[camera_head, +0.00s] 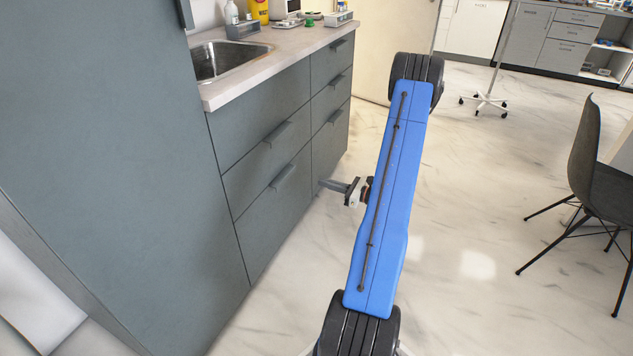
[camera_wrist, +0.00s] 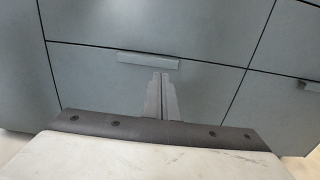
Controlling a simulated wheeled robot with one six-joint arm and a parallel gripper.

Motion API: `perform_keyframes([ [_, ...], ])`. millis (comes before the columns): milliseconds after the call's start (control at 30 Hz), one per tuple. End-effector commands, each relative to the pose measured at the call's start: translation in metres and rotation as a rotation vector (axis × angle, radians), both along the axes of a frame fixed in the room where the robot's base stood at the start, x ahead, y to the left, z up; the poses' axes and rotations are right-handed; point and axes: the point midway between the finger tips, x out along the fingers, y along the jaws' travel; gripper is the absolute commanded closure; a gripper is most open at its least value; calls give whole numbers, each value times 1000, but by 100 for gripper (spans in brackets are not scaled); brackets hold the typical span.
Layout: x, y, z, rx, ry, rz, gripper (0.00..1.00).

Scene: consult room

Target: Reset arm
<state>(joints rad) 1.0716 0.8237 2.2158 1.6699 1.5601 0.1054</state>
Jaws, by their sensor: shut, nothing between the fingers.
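My gripper (camera_head: 322,184) shows in the head view beside the drawer fronts, partly behind my blue arm link. In the wrist view its two fingers (camera_wrist: 162,92) lie together, shut and empty. They point toward a grey drawer front with a bar handle (camera_wrist: 148,61). In the wrist view the fingertips appear just below this handle; I cannot tell how far from the front they are.
The grey cabinet (camera_head: 277,165) with several drawers and a sink (camera_head: 219,59) stands at the left. A dark chair (camera_head: 588,150) is at the right. A wheeled stand (camera_head: 484,101) is at the back. The marble floor (camera_head: 460,210) between is clear.

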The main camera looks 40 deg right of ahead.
Motion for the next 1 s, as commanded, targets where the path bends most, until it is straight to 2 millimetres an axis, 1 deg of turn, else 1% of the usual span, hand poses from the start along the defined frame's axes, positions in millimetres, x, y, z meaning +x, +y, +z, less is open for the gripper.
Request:
perform_keyframes([
  [100,-8,-3,0,0,0,-1,100],
  [200,-11,-4,0,0,0,0,100],
  [433,-11,-4,1,-1,0,2,100],
  [567,-7,8,11,-22,-1,38,100],
  [667,0,30,29,-66,-1,107,100],
  [833,7,87,67,-174,0,273,100],
  [1000,6,143,100,-291,-1,441,100],
])
